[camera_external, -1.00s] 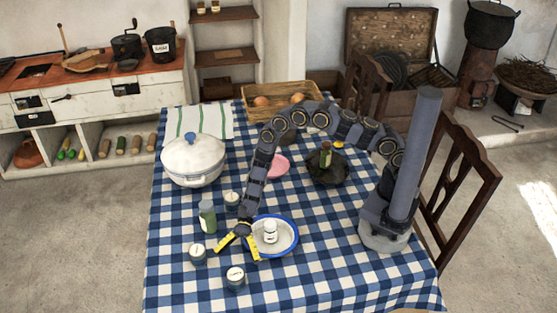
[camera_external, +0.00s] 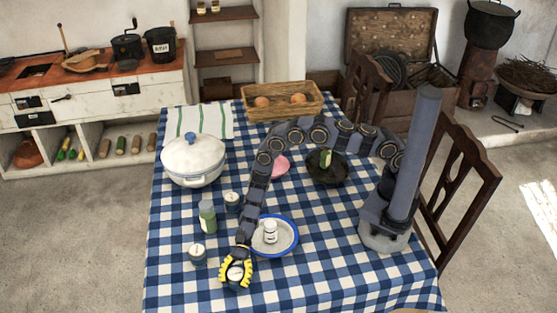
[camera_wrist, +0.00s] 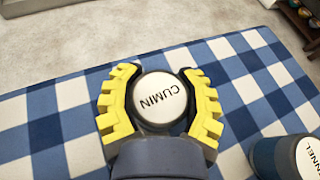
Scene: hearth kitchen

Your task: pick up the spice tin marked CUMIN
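The CUMIN spice tin (camera_wrist: 160,99) has a round white lid with dark lettering and a dark body. It stands upright on the checked cloth near the table's front left in the external view (camera_external: 236,273). My gripper (camera_external: 237,285) has its yellow ribbed fingers around it. In the wrist view my gripper (camera_wrist: 160,75) has one finger on each side, with the dark inner pads against the tin's sides and the tips curled in. The gripper is closed about the tin, which appears to rest on the table. Its lower body is mostly hidden.
Another tin (camera_wrist: 298,158), lettered "NNEL" where visible, stands close by on the right in the wrist view. A white-lidded tin (camera_external: 197,254), a green bottle (camera_external: 207,217) and a blue-rimmed plate (camera_external: 293,238) with a small white jar (camera_external: 270,232) are near. The front right cloth is clear.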

